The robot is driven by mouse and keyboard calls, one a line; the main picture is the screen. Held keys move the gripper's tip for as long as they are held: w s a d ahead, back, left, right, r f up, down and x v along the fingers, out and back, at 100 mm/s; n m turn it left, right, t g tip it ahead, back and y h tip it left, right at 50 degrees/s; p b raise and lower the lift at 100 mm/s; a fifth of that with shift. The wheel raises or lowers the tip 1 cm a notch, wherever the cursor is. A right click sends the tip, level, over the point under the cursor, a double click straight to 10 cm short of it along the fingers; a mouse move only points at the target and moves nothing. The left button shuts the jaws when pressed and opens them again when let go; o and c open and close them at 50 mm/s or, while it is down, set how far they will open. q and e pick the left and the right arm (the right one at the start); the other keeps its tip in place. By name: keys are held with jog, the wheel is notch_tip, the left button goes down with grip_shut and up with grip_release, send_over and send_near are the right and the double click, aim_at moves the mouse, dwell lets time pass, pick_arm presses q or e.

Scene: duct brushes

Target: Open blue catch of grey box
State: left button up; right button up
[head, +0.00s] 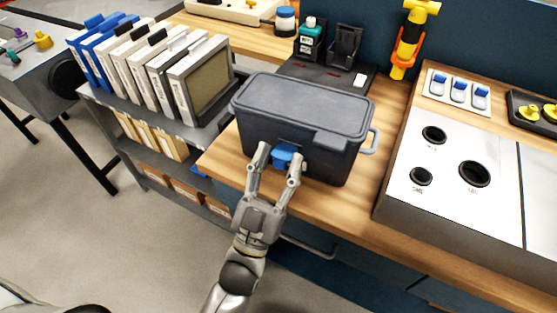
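The grey box (318,108) stands on the wooden worktop with its lid down. Its blue catch (284,154) is on the front face, left of the middle. My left gripper (278,163) is at the front of the box, with one finger on each side of the catch. The fingers are spread, and the catch shows between them. Whether the fingertips touch the catch or the box is too small to tell. My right gripper does not show in the head view.
A rack of upright filter panels (200,80) stands close on the left. A white panel with round holes (455,165) is on the right. Behind the box are a green-labelled bottle (310,42) and a dark holder (344,47). A drawer handle (309,246) juts out below the worktop.

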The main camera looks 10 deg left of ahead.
pick_arm(q)
jog(key=shift+s+f, duration=0.25)
jog(key=v, duration=1.1)
jog(key=shift+s, duration=0.15)
jog(key=shift+a, duration=0.1)
jog(key=shift+f, duration=0.1)
